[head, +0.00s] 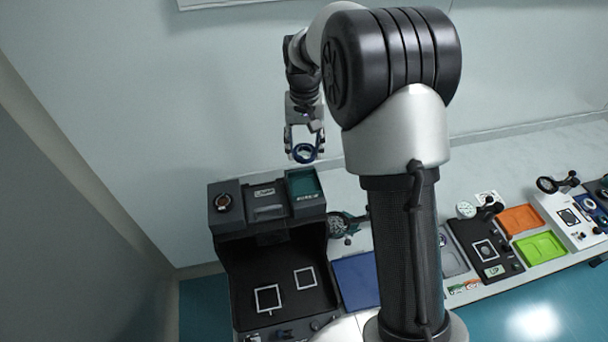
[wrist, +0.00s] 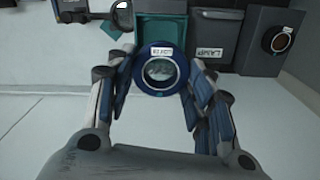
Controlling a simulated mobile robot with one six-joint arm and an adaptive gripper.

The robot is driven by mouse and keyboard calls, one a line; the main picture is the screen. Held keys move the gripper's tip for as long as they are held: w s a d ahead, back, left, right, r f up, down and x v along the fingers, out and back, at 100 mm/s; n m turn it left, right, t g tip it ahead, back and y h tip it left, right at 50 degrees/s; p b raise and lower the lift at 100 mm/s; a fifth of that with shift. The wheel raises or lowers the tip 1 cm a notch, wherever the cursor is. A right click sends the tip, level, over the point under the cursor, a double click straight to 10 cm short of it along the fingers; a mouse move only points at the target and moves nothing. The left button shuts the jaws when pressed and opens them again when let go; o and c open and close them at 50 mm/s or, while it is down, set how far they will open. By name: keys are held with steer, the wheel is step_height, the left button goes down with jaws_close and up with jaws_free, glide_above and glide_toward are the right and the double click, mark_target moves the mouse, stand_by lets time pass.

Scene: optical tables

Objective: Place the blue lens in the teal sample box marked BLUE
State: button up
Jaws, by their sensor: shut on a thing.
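My gripper (head: 304,146) is shut on the blue lens (head: 303,153), a ring with a dark blue rim, and holds it in the air above the back of the dark unit. In the wrist view the lens (wrist: 159,69) sits between the fingers of my gripper (wrist: 158,74), with a white label on its rim. The teal sample box (head: 302,184) is at the right end of the unit's top, below the lens, with a label on its front too small to read fully. In the wrist view the box (wrist: 160,28) is just beyond the lens, which hides part of it.
A grey bin labelled LAMP (wrist: 212,35) stands beside the teal box. A dark block with a round copper-coloured port (head: 223,202) is at the unit's left end. An orange tray (head: 520,220) and a green tray (head: 540,247) lie far right. The wall is behind.

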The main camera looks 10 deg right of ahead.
glide_above(304, 186)
step_height(304, 186, down, 12)
steer(key=shift+r+p, duration=0.2)
steer(key=shift+p, duration=0.15)
steer(key=shift+s+f, duration=0.15)
steer(key=shift+s, duration=0.05)
steer(key=shift+s+f+b, duration=0.35)
steer(key=shift+f+b, duration=0.25)
steer(key=shift+f, duration=0.1)
steer(key=o, duration=0.8)
steer(key=shift+c, duration=0.2)
steer(key=o, duration=0.4)
steer(key=shift+w+f, duration=0.15)
steer(key=shift+w, duration=0.25)
steer(key=shift+w+r, duration=0.1)
steer(key=shift+r, duration=0.15)
